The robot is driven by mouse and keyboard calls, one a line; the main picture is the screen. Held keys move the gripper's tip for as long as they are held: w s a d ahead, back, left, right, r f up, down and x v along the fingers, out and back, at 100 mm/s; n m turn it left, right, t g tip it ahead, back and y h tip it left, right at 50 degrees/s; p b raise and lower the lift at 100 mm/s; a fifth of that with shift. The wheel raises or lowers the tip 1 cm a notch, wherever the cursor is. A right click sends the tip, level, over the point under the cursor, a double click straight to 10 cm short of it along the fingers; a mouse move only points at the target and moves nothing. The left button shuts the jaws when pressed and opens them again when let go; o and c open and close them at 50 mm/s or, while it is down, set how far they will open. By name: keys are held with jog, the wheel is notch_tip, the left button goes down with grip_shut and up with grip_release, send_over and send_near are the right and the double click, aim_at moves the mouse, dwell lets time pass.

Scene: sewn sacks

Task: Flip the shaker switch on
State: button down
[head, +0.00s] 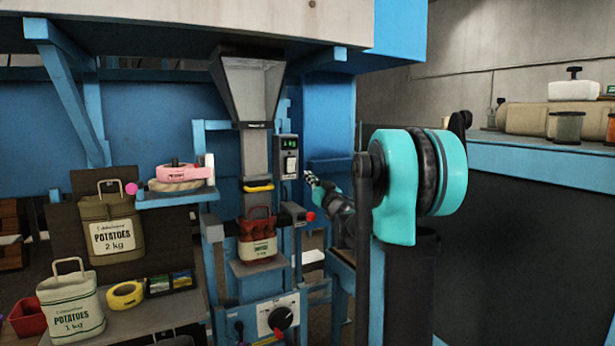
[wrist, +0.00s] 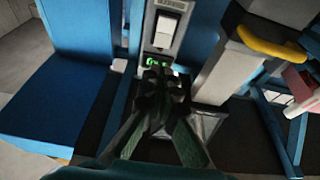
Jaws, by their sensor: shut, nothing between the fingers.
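A narrow grey control box (head: 287,157) with a small green display and a white rocker switch (head: 290,166) is mounted beside the chute in the head view. In the wrist view the white rocker switch (wrist: 168,29) is at the top, with the green-lit display below it. I cannot read a shaker label or tell which way the rocker is set. My gripper (head: 309,177) is just right of the box in the head view. In the wrist view my gripper (wrist: 161,74) is shut and empty, its tips over the display area, partly covering it. Contact cannot be told.
A metal hopper and chute (head: 256,155) stand left of the box, with a red-topped sack (head: 257,240) under the spout. A red button (head: 310,216) projects below my gripper. A lower panel (head: 277,317) carries a black knob. Potato sacks (head: 112,232) stand at left.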

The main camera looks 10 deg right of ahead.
aim_at(293, 159)
jog(key=x, duration=1.1)
jog(key=shift+w+a, duration=0.15)
jog(key=shift+w, duration=0.1)
jog(key=shift+r, duration=0.1)
jog(key=shift+w, duration=0.15)
